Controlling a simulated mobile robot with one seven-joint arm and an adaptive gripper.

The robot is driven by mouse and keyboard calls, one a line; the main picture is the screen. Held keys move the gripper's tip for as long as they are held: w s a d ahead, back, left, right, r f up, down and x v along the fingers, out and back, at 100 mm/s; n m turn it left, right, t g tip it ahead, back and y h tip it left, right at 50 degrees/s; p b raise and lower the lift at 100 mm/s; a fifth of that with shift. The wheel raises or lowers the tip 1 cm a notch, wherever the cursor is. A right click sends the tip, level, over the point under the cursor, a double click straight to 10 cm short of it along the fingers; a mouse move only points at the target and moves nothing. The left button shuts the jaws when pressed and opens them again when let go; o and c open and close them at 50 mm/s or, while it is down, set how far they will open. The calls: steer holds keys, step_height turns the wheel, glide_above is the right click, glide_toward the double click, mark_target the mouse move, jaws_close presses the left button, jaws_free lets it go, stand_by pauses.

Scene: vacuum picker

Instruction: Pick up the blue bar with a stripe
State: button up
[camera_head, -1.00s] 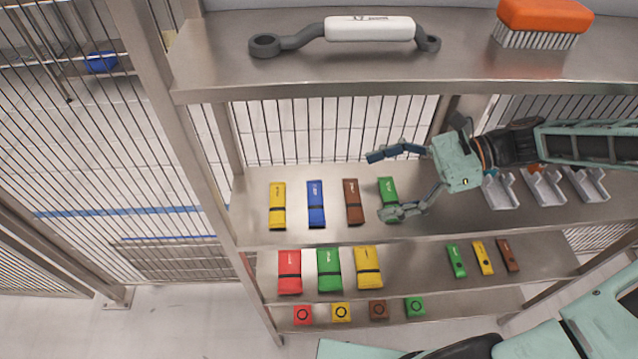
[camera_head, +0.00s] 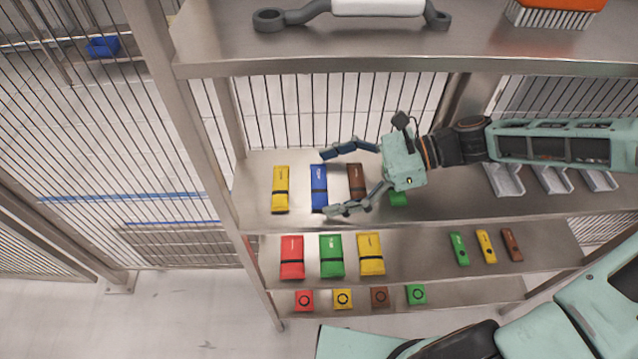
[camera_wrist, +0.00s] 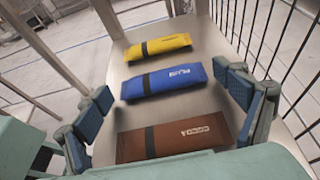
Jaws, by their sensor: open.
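The blue bar with a dark stripe (camera_head: 318,187) lies on the middle shelf between the yellow bar (camera_head: 280,189) and the brown bar (camera_head: 356,182). In the wrist view the blue bar (camera_wrist: 165,81) lies whole and unobstructed ahead of the fingertips, beyond the brown bar (camera_wrist: 170,141). My gripper (camera_head: 332,182) is open and empty. In the head view its two fingers reach above and below the brown bar, with the tips near the blue bar's right side. In the wrist view its fingers (camera_wrist: 165,98) stand to either side of the brown bar. Contact cannot be told.
A green bar (camera_head: 398,199) is partly hidden under my gripper. Light grey trays (camera_head: 505,180) stand on the same shelf to the right. The lower shelf (camera_head: 415,262) holds more bars. A wire mesh panel is behind, and the upper shelf's edge (camera_head: 400,67) runs above my arm.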

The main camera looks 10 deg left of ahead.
steer(key=c, duration=1.2)
steer(key=shift+o, duration=0.2)
steer(key=shift+r, duration=0.1)
steer(key=shift+r, duration=0.45)
step_height(320, 180, up, 3)
steer(key=shift+f+p, duration=0.2)
steer(key=shift+p, duration=0.3)
steer(key=s+r+p, duration=0.1)
steer(key=s+r, duration=0.3)
steer(key=r, duration=0.1)
steer(key=shift+s+a+r+p, duration=0.1)
steer(key=shift+s+a+p, duration=0.1)
steer(key=shift+s+p, duration=0.15)
steer(key=s+a+r+b, duration=0.1)
steer(key=s+r+b, duration=0.3)
steer(key=s, duration=0.4)
steer(key=shift+s, duration=0.4)
